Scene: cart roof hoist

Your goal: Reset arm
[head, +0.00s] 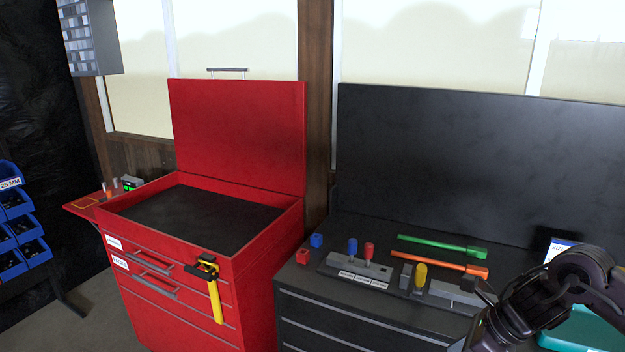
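My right arm (537,302) comes in at the lower right, bent, with its lower part running down and left to the bottom edge. Its gripper is not visible; the arm leaves the picture at the bottom. My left arm and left gripper are not in view. The red cart (247,267) stands left of centre with its lid (237,135) raised upright, showing a dark, empty-looking top tray (195,217). A yellow-handled tool with a black head (216,300) hangs on the cart's front.
A black workbench (310,291) with an upright black panel (470,170) carries a green bar (440,246), an orange bar (440,263), blue and red levers and small blocks. A teal tray (575,330) lies behind my arm. Blue bins (15,232) stand far left; floor shows lower left.

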